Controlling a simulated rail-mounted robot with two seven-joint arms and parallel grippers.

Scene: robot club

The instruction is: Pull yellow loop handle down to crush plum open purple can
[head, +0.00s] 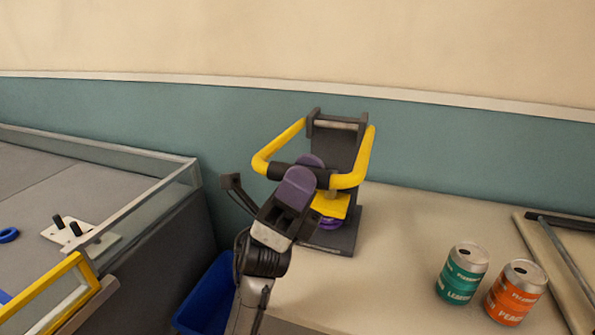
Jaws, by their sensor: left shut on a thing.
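The can crusher (343,148) stands upright at the back left of the counter. Its yellow loop handle (358,160) is pulled forward, with its dark grip bar level with the middle of the crusher. My left gripper (306,173) is shut on the dark grip bar, with one purple finger pad behind the bar and one in front. The purple can (331,224) shows as a thin purple piece under the yellow press plate (337,207). My gripper and the plate hide most of it, so its full shape cannot be told. My right gripper is not in view.
A teal can (460,276) and an orange can (514,294) stand on the counter (395,235) at the right, beside a framed panel (562,262). A blue bin (208,292) stands below at the left. A walled grey field (60,175) fills the left.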

